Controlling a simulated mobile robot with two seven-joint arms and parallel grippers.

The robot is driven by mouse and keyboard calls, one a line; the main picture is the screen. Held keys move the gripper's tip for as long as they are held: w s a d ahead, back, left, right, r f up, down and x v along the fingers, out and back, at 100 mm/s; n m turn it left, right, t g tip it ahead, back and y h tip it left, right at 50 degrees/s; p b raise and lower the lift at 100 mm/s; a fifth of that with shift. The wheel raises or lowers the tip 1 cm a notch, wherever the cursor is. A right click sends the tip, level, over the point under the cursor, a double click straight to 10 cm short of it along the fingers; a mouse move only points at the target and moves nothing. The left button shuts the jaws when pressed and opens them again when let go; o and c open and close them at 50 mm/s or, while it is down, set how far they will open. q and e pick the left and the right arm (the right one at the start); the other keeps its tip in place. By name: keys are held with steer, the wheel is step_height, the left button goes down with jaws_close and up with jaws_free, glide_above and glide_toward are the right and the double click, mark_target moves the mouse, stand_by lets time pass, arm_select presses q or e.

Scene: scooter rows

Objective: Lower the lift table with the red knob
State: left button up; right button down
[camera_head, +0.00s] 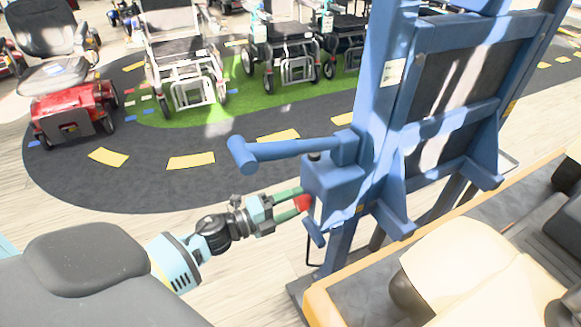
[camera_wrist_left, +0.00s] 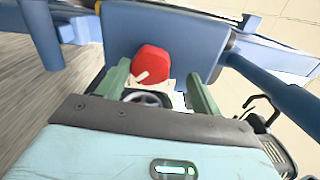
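The blue lift (camera_head: 371,110) stands right of centre in the head view, with a blue box (camera_head: 334,185) on its column. The red knob (camera_head: 303,202) is on the lower left face of this box. In the left wrist view the red knob (camera_wrist_left: 151,62) has a pale pointer mark and sits ahead of the fingers. My left gripper (camera_head: 297,203) is at the knob, its green fingers one on each side. In the left wrist view the left gripper (camera_wrist_left: 158,80) is open, with gaps between fingers and knob. My right gripper is not in view.
A blue handle bar (camera_head: 285,150) sticks out left above my left gripper. A wood-edged platform (camera_head: 318,303) carrying a beige seat (camera_head: 465,262) is at the lower right. A red scooter (camera_head: 72,110) and several wheelchairs stand at the back. The dark mat (camera_head: 140,185) has free room.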

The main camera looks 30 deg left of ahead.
arm_select(q)
steer(key=shift+d+f, duration=0.1)
steer(key=shift+f, duration=0.05)
steer(key=shift+s, duration=0.1)
steer(key=shift+s, duration=0.2)
steer(key=v, duration=0.7)
steer(key=shift+a, duration=0.25)
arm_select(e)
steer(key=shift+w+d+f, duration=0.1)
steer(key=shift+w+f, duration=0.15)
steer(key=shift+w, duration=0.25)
